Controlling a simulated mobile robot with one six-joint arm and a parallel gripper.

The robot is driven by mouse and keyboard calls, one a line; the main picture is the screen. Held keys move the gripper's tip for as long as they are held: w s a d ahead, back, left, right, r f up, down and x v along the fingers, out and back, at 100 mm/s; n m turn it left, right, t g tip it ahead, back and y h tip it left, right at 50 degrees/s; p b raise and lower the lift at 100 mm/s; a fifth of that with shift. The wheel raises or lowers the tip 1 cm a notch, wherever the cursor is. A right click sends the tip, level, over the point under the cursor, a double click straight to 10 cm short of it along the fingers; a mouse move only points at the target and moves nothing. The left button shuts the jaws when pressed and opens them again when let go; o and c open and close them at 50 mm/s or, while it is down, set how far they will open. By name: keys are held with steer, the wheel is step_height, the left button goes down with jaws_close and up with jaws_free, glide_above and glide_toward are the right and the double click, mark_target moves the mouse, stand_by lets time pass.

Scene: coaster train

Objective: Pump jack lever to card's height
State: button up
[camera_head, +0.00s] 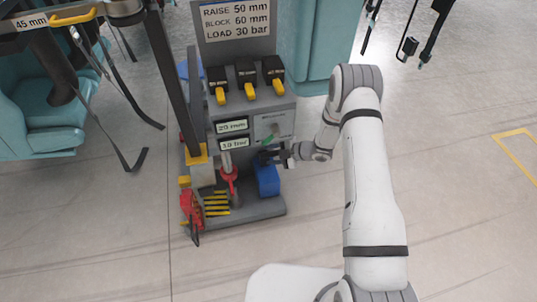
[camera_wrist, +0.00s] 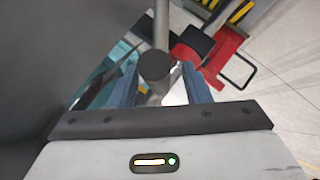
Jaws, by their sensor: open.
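The card (camera_head: 236,20) on the grey jack station reads RAISE 50 mm, BLOCK 60 mm, LOAD 30 bar. Below it, one small display (camera_head: 232,126) seems to read 29 mm and another (camera_head: 234,143) 19 bar; the digits are small. A red jack (camera_head: 229,183) stands on the station's base, beside a blue pump body (camera_head: 267,179). My gripper (camera_head: 284,158) is at the station's right side, above the blue body. In the wrist view my open fingers (camera_wrist: 165,85) flank the lever's dark round end (camera_wrist: 153,65), with its grey rod behind. Contact cannot be told.
Several black blocks with yellow handles (camera_head: 246,78) sit on the station's shelf. A red frame part (camera_head: 190,207) stands at its left foot. Teal train seats (camera_head: 45,110) and hanging straps (camera_head: 119,143) are on the left. The floor (camera_head: 460,170) at right is clear.

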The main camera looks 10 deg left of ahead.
steer(key=p+v, duration=0.1)
steer(key=v, duration=0.6)
steer(key=shift+d, duration=0.25)
steer(key=shift+r, duration=0.2)
